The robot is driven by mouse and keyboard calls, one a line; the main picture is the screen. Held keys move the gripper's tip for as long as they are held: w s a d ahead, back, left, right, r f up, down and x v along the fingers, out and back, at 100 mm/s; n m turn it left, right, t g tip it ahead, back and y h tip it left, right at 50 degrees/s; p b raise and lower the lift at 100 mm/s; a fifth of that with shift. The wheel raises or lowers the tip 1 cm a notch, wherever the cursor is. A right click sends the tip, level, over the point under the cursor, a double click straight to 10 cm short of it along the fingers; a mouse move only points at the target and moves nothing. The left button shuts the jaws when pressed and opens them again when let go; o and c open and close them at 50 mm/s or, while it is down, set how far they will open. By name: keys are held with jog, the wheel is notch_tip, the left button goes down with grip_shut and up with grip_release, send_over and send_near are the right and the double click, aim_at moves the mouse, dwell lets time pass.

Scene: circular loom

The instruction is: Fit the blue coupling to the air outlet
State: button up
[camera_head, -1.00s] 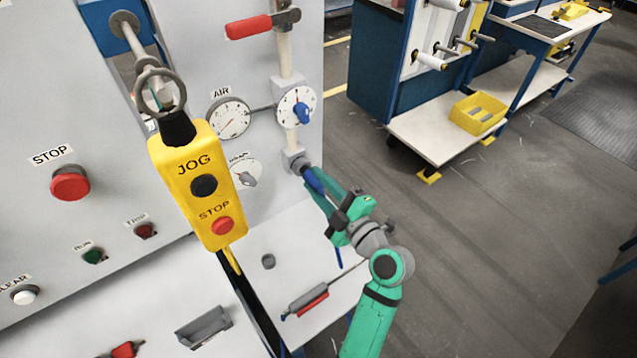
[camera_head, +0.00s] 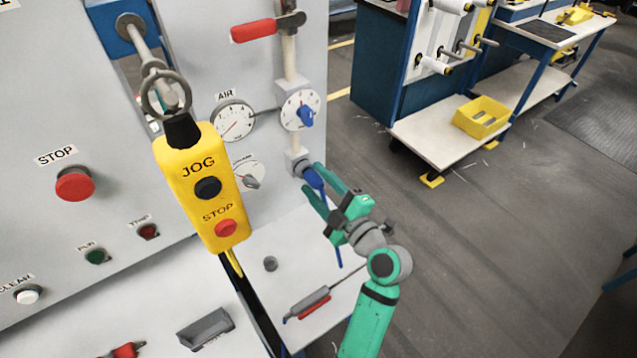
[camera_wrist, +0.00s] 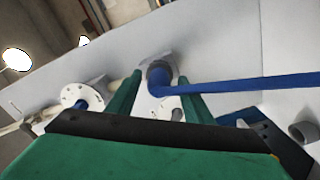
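The blue coupling (camera_head: 309,173) sits against the grey air outlet (camera_head: 296,161) at the lower end of the pale pipe on the panel. The coupling also shows in the wrist view (camera_wrist: 158,77), in line with the outlet, with no clear gap between them. Its blue hose (camera_head: 337,250) hangs down in the head view and runs right in the wrist view. My gripper (camera_head: 311,179) is open, with one finger on each side of the coupling and apart from it. Both fingers also show in the wrist view (camera_wrist: 160,82). Whether the coupling is fully locked is hidden.
The yellow jog pendant (camera_head: 203,188) hangs left of my arm. An AIR gauge (camera_head: 234,121), a dial with a blue knob (camera_head: 299,110) and a red-handled valve (camera_head: 254,31) are on the panel. Open floor (camera_head: 480,250) lies to the right.

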jog(key=v, duration=1)
jog(key=shift+s+d, duration=0.15)
jog(key=shift+s, duration=0.2)
jog(key=shift+d, duration=0.1)
